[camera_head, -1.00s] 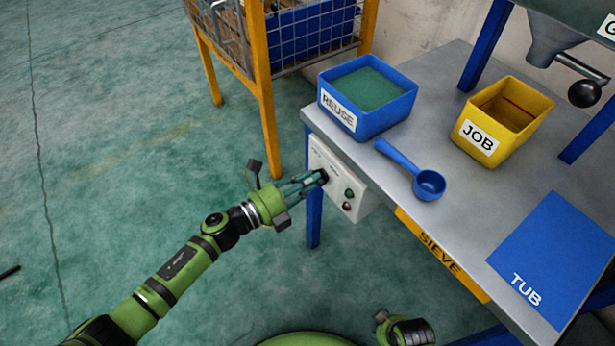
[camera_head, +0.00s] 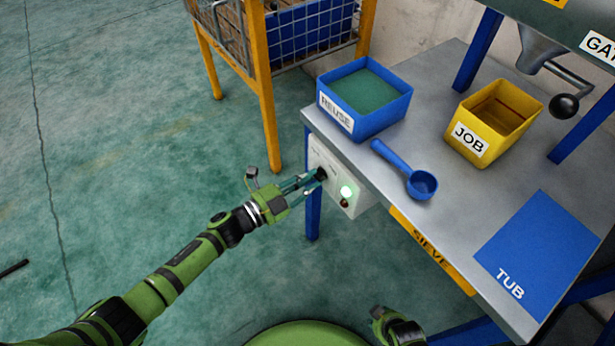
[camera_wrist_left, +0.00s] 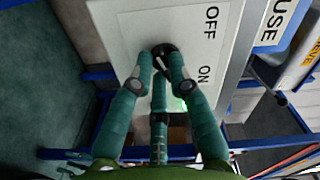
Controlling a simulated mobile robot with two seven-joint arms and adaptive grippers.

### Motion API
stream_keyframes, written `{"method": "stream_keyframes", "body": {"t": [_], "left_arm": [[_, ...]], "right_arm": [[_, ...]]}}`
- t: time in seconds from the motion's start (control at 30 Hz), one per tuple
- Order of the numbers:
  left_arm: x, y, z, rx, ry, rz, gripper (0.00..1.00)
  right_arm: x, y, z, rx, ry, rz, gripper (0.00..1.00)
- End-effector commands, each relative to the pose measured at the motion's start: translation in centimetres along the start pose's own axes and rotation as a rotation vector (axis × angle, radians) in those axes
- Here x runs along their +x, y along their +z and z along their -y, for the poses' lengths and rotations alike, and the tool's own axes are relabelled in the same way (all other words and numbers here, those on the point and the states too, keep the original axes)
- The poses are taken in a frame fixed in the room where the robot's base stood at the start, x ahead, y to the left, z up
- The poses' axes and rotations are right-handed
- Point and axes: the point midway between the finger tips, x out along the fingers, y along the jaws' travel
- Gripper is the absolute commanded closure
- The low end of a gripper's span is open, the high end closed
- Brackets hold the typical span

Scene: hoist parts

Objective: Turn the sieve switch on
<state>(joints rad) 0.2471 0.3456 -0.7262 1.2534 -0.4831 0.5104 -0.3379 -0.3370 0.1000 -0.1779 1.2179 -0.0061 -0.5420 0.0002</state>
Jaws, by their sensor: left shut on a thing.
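The sieve switch is a black rotary knob (camera_wrist_left: 163,55) on a white control box (camera_head: 332,172) fixed to the table's front edge. The words OFF and ON show beside the knob in the left wrist view. My left gripper (camera_head: 314,178) is shut on the knob, its fingers around it; it also shows in the left wrist view (camera_wrist_left: 162,70). A green lamp (camera_head: 347,192) on the box glows brightly, above a dark red button (camera_head: 345,203). The fingers partly hide the knob.
The grey table (camera_head: 440,110) bears a blue REUSE bin (camera_head: 372,125) of green material, a blue scoop (camera_head: 421,186), a yellow JOB bin (camera_head: 470,150) and a blue TUB mat (camera_head: 545,250). A yellow-framed wire cage (camera_head: 265,85) stands behind.

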Motion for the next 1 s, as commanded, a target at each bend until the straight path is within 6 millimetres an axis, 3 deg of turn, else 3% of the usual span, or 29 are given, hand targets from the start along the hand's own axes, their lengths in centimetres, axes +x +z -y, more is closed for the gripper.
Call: {"method": "stream_keyframes", "body": {"t": [0.33, 0.87, 0.9, 0.93, 0.97, 1.0], "left_arm": [[0.04, -0.1, -0.01, -0.143, 0.0, -0.001, 1.0], [0.04, -0.1, -0.05, -0.171, -0.001, -0.001, 1.0], [0.04, -0.1, -0.05, -0.171, -0.001, -0.001, 0.78], [0.04, -0.1, -0.04, -0.171, -0.001, -0.001, 0.66], [0.04, -0.1, -0.05, -0.171, -0.001, -0.001, 0.57], [0.04, -0.1, -0.04, -0.17, -0.001, -0.001, 0.57]], "right_arm": [[0.17, -0.06, -0.18, -0.005, 0.002, -0.022, 0.6], [0.23, -0.22, -0.19, -0.006, 0.002, -0.03, 0.6], [0.23, -0.22, -0.19, -0.006, 0.002, -0.03, 0.6], [0.23, -0.22, -0.19, -0.006, 0.002, -0.03, 0.6], [0.23, -0.21, -0.19, -0.006, 0.002, -0.03, 0.6], [0.23, -0.21, -0.19, -0.006, 0.002, -0.03, 0.6]]}}
